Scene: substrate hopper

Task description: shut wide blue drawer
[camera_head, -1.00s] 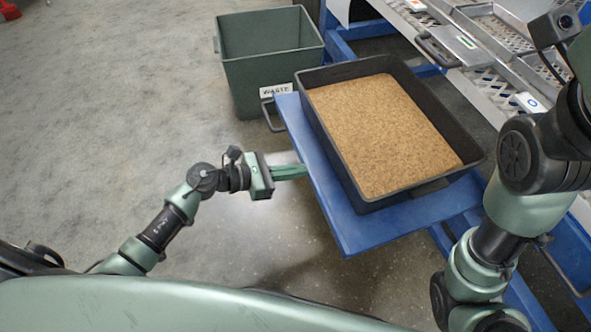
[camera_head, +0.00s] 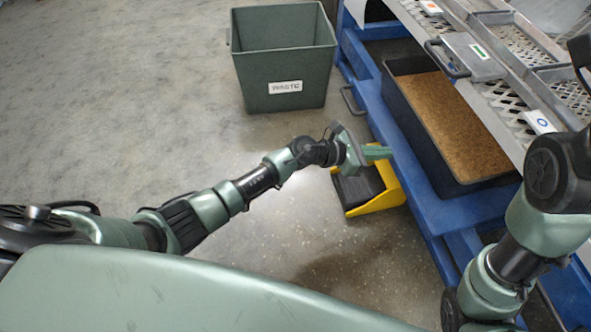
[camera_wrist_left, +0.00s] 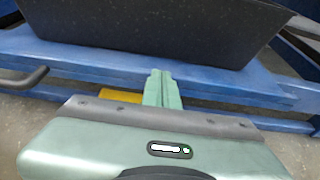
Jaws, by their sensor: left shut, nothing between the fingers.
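The wide blue drawer (camera_head: 425,205) is mostly under the metal shelf rack, its front edge close to the rack's blue frame. I cannot tell whether it is fully flush. It carries a black tub (camera_head: 420,125) of brown granular substrate (camera_head: 465,130), partly hidden under the shelf. My left gripper (camera_head: 388,152) is shut and empty, its fingertips at the drawer's front. In the left wrist view, the fingertips (camera_wrist_left: 162,75) point at the blue drawer front (camera_wrist_left: 95,65), touching or very near it. The drawer handle (camera_wrist_left: 25,78) is at left. My right arm shows, but its gripper does not.
A green waste bin (camera_head: 285,85) stands at the back, left of the rack. A yellow and black object (camera_head: 366,190) lies on the floor below my left gripper. The floor at left is clear.

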